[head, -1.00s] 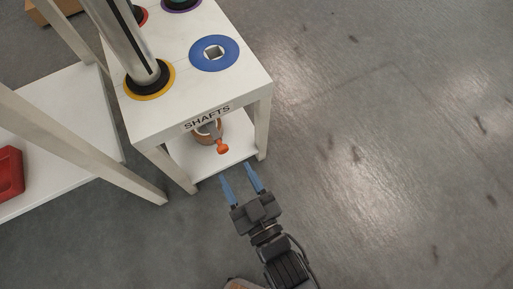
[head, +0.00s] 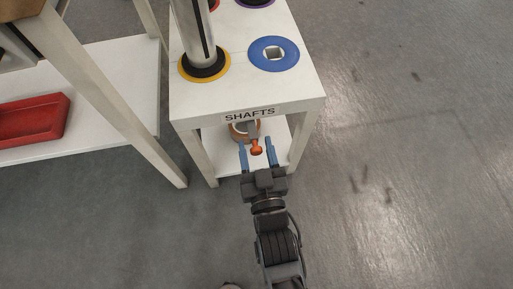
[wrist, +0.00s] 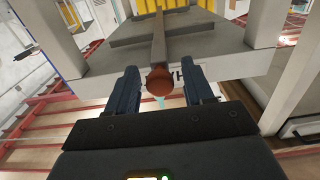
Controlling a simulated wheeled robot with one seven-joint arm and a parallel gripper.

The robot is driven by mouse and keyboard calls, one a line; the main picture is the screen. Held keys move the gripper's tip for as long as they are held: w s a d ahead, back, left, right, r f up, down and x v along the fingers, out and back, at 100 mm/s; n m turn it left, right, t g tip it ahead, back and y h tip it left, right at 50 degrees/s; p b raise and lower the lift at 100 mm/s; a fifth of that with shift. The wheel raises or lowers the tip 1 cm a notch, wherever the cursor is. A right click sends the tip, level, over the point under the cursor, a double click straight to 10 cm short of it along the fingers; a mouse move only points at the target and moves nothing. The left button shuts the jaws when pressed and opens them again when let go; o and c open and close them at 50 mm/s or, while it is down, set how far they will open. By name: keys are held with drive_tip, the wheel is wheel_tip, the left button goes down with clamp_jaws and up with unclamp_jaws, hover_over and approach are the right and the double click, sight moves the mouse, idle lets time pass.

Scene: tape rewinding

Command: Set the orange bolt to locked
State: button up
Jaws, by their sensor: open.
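The orange bolt (head: 256,147) has a round knob and sits under the front of the white shafts stand (head: 240,99). In the wrist view its knob (wrist: 159,81) shows end-on at the end of a grey bar. My gripper (head: 256,146) is open, with its blue fingers on either side of the knob. In the wrist view the fingers (wrist: 160,86) also stand left and right of the knob, with a gap on each side. Whether the bolt is locked cannot be told from these views.
The stand's top holds a blue ring (head: 286,62) and a metal shaft in a yellow-rimmed socket (head: 184,75). A white shelf with a red tray (head: 30,118) is at the left. The floor (head: 420,170) to the right is clear.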

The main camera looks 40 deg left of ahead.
drive_tip(key=shift+c, duration=0.4)
clamp_jaws()
